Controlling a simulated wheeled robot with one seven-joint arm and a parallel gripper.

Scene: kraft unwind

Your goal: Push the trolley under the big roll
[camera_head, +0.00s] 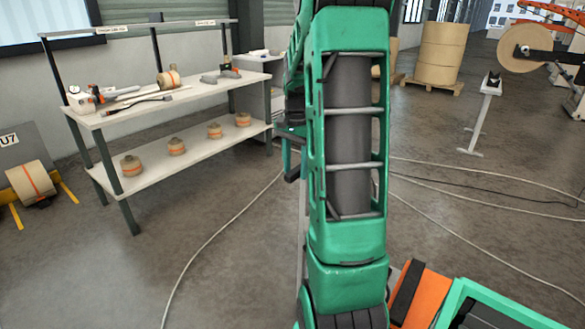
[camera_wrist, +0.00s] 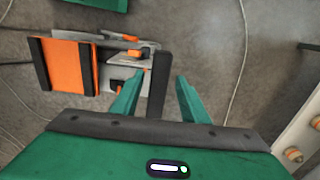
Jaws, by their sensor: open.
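An orange deck with black end strips, apparently the trolley (camera_head: 424,298), shows at the bottom right of the head view, partly cut off. In the wrist view the orange deck (camera_wrist: 70,66) is at the left, with grey plates on its right side. A black upright bar (camera_wrist: 159,85) stands beside those plates. My gripper (camera_wrist: 160,77) is open, its two green fingers on either side of the bar; I cannot tell how deep the bar sits between them. A brown paper roll (camera_head: 522,44) hangs on a stand at the far right.
A two-level bench (camera_head: 170,100) with tools and small rolls stands at left. A large roll (camera_head: 440,45) stands on a pallet at the back. A white post stand (camera_head: 484,112) is at right. Cables (camera_head: 440,228) cross the open floor.

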